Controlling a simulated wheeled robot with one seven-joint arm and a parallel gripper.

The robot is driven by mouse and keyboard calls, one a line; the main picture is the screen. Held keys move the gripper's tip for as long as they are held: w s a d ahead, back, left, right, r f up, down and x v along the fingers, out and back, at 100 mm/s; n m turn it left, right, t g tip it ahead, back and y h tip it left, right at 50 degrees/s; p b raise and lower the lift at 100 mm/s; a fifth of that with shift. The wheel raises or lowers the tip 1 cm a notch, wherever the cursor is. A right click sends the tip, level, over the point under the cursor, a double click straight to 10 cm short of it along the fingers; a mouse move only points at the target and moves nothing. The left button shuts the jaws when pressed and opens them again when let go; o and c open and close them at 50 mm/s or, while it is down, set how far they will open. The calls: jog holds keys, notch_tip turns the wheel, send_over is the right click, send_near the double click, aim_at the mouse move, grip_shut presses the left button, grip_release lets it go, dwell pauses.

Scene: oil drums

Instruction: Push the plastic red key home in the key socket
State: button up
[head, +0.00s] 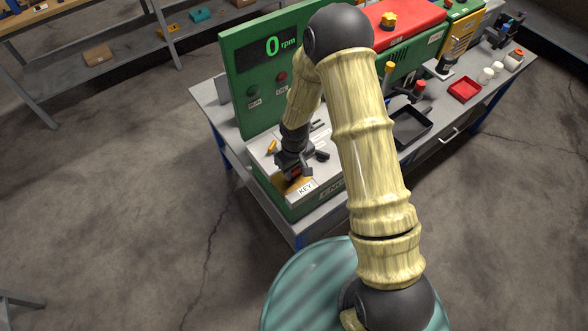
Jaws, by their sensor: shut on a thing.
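My gripper (294,170) points down over the front of a green and white console, just behind the white KEY label (306,189). It is shut on the red key (295,172), of which only a small red patch shows between the dark fingers. A yellow-orange plate (283,187) lies under the gripper, beside the label. The key socket's opening is hidden by the gripper, so I cannot tell how deep the key sits in it or whether it touches.
A green panel (240,75) with a 0 rpm display stands behind the gripper. A yellow handle (271,146) is just left of it. A black tray (411,127) and a red tray (464,89) lie on the bench to the right. The floor at left is clear.

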jog(key=shift+f+b, duration=0.3)
jog(key=o, duration=1)
jog(key=shift+o, duration=0.2)
notch_tip(320, 180, up, 17)
jog(key=b, duration=0.2)
jog(key=shift+r, duration=0.2)
